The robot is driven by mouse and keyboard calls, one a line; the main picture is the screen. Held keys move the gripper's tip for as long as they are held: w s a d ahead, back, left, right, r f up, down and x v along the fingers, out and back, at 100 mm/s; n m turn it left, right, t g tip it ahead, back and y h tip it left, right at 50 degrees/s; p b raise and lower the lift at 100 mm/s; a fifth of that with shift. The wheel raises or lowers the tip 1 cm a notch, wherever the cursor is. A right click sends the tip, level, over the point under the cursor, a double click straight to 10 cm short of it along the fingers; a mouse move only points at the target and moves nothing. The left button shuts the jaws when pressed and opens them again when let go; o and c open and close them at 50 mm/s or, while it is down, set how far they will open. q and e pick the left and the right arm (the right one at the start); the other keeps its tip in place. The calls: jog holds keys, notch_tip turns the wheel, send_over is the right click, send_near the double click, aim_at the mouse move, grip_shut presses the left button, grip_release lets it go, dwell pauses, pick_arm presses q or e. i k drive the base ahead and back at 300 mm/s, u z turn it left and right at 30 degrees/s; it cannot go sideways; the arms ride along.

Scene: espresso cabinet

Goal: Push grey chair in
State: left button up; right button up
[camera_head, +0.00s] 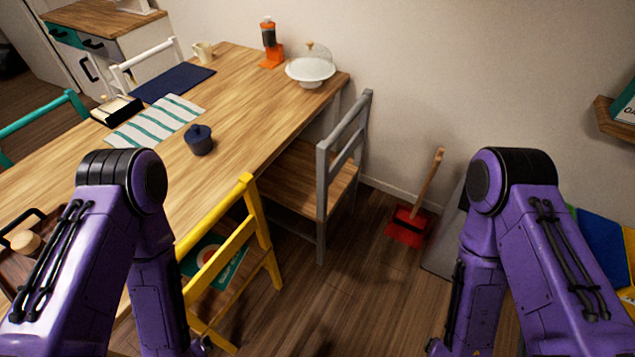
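The grey chair (324,167) with a wooden seat stands at the table's right side, near the back wall. Its backrest faces right, and its seat reaches partly under the edge of the wooden table (240,100). The chair is upright and no arm touches it. My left gripper (205,345) is low at the bottom edge, beside the yellow chair, mostly hidden or cut off. My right gripper (433,347) is at the bottom edge, right of centre, with only a small part showing. Neither gripper's fingers show clearly.
A yellow chair (247,222) with a book on its seat stands in front of the grey chair. A red dustpan (408,224) with a wooden handle stands by the wall, right of the grey chair. The floor (350,290) between my arms is clear.

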aim_at(310, 180)
jog(key=z, duration=1.45)
jog(key=i, duration=1.25)
jog(key=u, duration=2.7)
